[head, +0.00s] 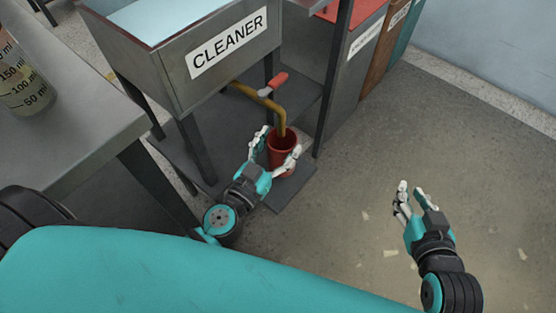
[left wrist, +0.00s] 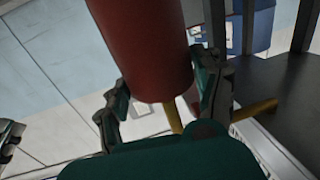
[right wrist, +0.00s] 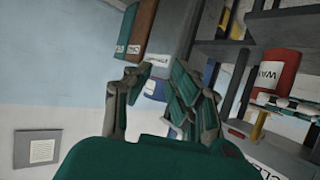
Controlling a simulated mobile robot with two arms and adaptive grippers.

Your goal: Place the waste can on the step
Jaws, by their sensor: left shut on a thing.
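The red waste can (head: 281,160) stands roughly upright under the brown tap pipe. My left gripper (head: 280,141) has its fingers around both sides of the can and is shut on it. The can (left wrist: 150,45) fills the upper middle of the left wrist view between the fingers. The right wrist view shows the labelled can (right wrist: 277,68) at the right. A dark flat step (head: 296,192) lies under and beside the can; I cannot tell whether the can touches it. My right gripper (head: 417,192) is open and empty over the floor.
The metal CLEANER tank (head: 185,75) on legs stands behind the can. The pipe (head: 258,97) with its red handle (head: 279,80) hangs over the can's mouth. A grey table (head: 75,120) with a measuring beaker (head: 20,85) is at left. Floor at right is clear except scraps.

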